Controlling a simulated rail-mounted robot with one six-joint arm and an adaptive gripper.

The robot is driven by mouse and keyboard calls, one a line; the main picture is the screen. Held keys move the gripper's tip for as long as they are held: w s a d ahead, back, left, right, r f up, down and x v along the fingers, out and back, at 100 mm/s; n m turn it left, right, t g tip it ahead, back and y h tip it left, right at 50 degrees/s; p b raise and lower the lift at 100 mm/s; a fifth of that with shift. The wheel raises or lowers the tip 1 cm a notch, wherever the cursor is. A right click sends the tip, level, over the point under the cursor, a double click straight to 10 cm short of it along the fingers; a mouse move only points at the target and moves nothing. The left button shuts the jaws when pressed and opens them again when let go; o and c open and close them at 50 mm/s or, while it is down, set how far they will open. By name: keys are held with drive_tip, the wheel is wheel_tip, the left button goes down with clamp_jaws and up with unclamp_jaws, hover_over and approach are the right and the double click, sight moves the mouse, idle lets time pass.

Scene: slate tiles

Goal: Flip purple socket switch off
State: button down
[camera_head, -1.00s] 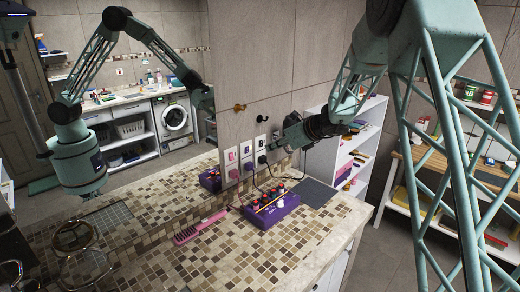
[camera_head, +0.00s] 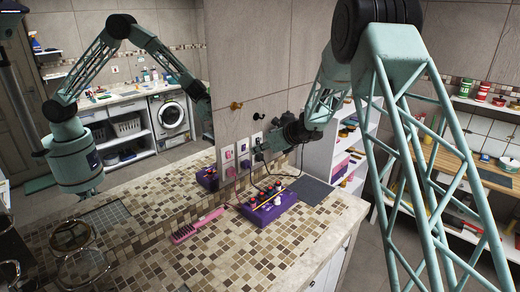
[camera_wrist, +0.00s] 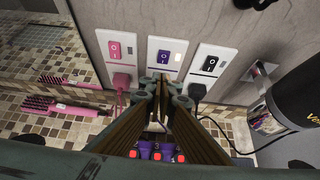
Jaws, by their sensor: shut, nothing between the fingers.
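The purple switch (camera_wrist: 163,57) is a rocker on the middle white wall plate (camera_wrist: 180,45) in the wrist view. Its on or off position is too small to tell. A small pale square sits to its right on the plate. My gripper (camera_wrist: 166,82) is shut and empty, its fingertips just below the purple switch in the picture and covering the lower part of that plate. Whether they touch the plate cannot be told. In the head view my gripper (camera_head: 267,147) is at the wall plates, and the purple switch is too small to make out clearly.
A pink switch (camera_wrist: 115,49) is on the left plate, with a pink plug below. A black switch (camera_wrist: 209,63) is on the right plate, with a black plug below. A purple box with red knobs (camera_head: 268,207) and a pink brush (camera_head: 198,224) lie on the tiled counter (camera_head: 230,262).

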sight(244, 146)
drive_tip(key=shift+w+a+p, duration=0.55)
drive_tip(key=shift+w+a, duration=1)
drive_tip(key=shift+a, duration=0.25)
drive_tip(key=shift+w+a+r, duration=0.25)
drive_tip(key=shift+w+a, duration=0.15)
drive_tip(key=shift+a, duration=0.05)
drive_tip(key=shift+s+d, duration=0.1)
drive_tip(key=shift+r, duration=0.2)
drive_tip(key=shift+r+p, duration=0.3)
drive_tip(key=shift+r, duration=0.1)
drive_tip(key=shift+r, duration=0.15)
drive_tip(key=shift+d, duration=0.1)
